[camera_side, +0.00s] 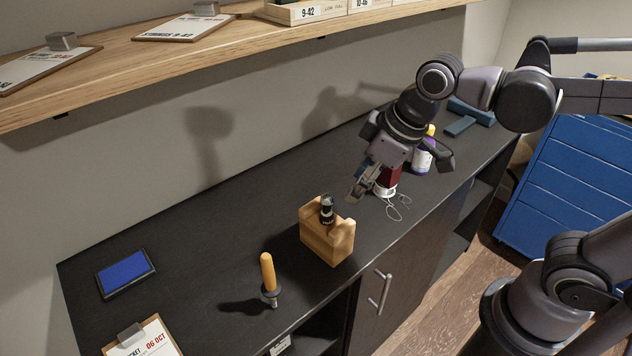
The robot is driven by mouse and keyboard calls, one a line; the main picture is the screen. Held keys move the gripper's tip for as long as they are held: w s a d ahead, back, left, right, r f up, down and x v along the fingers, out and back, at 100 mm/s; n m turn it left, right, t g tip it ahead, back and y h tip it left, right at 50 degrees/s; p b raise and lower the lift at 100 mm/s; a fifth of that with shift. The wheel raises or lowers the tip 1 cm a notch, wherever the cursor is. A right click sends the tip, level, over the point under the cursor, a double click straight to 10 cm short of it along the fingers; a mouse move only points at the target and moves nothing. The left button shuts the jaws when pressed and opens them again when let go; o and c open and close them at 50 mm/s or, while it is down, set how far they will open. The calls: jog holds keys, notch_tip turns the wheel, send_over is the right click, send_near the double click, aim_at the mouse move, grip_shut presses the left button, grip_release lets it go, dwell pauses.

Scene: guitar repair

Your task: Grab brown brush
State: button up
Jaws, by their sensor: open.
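No object here is plainly a brown brush. A tool with an orange-tan handle (267,270), dark collar and short tip stands upright on the dark worktop (205,255), left of the wooden block; I cannot tell whether it is a brush. My gripper (369,187) is open above the worktop, pointing down, behind and right of the wooden block and well apart from the orange-tan tool. A dark red and white item (388,181) shows just behind the fingers, partly hidden; I cannot tell if they touch.
The notched wooden block (328,238) holds a small black bottle (327,208). Thin string (397,208) lies near the gripper. A white and purple bottle (422,158) and blue tool (467,118) are farther back. A blue pad (125,272) and clipboard (146,341) lie at left.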

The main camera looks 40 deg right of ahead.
jog(key=w+a+r+n+g, duration=0.15)
jog(key=a+n, duration=0.35)
jog(key=a, duration=0.5)
jog(key=n+g+h, duration=0.1)
jog(key=n+g, duration=0.2)
jog(key=n, duration=0.3)
send_near(270, 284)
jog(key=shift+d+f, duration=0.25)
jog(key=shift+f, duration=0.1)
notch_tip(270, 284, down, 5)
jog(key=shift+f, duration=0.15)
jog(key=shift+w+a+f, duration=0.1)
jog(key=shift+w+f, duration=0.1)
jog(key=shift+f, duration=1.15)
jog(key=shift+w+f, duration=0.15)
jog(key=shift+f, duration=1.2)
jog(key=c, duration=0.8)
